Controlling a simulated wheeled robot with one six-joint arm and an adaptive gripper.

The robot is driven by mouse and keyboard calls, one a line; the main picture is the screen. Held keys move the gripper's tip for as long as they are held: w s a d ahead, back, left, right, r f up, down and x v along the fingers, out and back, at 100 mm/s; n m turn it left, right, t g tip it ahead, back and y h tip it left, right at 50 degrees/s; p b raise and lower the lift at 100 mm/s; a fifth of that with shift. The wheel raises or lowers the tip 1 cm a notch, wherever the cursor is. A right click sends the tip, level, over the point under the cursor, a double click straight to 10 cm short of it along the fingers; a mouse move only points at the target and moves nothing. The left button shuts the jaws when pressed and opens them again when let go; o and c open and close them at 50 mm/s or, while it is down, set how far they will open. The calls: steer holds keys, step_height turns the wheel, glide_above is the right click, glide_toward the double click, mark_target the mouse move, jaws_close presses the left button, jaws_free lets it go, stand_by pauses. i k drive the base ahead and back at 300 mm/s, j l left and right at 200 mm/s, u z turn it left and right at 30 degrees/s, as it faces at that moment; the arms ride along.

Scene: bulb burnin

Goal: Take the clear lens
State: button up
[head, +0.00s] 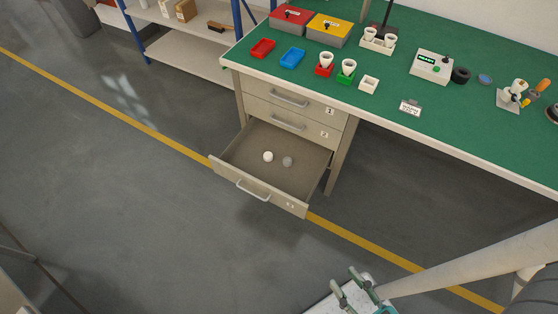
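The bottom drawer (232,179) of the green-topped bench is pulled open. Two small round pieces lie apart on its floor. The left one is an opaque white piece (267,156). The right one is a greyish, see-through-looking piece (287,161), which looks like the clear lens. My gripper (346,280) is at the bottom of the view, in front of the drawer and well away from it. Its two fingers stand apart with nothing seen between them.
Drawers 1 and 2 (290,121) are shut above the open one. The bench top (440,110) holds red and blue trays, cups on coloured bases, a tester box (432,67) and a blue disc (484,79). Shelves stand at the back left. The floor (160,220) left of the drawer is clear.

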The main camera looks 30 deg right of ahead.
mark_target(287, 162)
steer(key=i+j+z, duration=0.1)
steer(key=i+z, duration=0.15)
steer(key=i, duration=0.25)
steer(key=i+j+z, duration=0.3)
steer(key=i, duration=0.15)
steer(key=i+j+z, duration=0.25)
steer(key=i, duration=0.25)
